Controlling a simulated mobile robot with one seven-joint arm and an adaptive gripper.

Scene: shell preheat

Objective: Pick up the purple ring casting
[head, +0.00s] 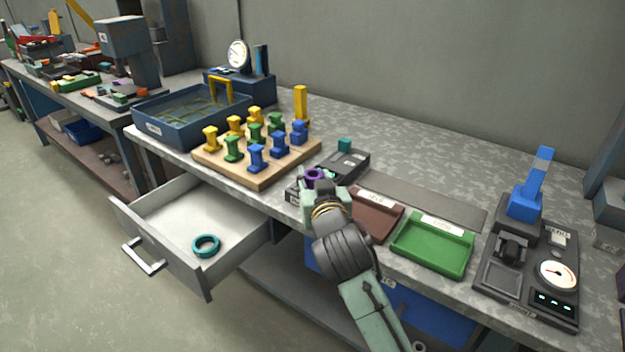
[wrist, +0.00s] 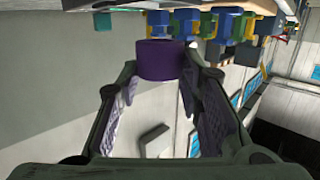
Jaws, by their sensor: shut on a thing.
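The purple ring casting (head: 314,174) is at the front edge of the workbench, by the dark block with compartments. My gripper (head: 318,187) is at the ring, and the rest of my arm hides part of the area below it. In the wrist view the purple ring (wrist: 161,60) sits between the fingertips of my gripper (wrist: 161,75), which is shut on it. I cannot tell from these frames whether the ring touches anything below it.
A wooden board (head: 262,172) with yellow, green and blue castings stands left of my gripper. A brown tray (head: 376,222) and a green tray (head: 434,262) lie to the right. An open drawer (head: 160,205) holding a teal ring (head: 206,246) juts out at the left.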

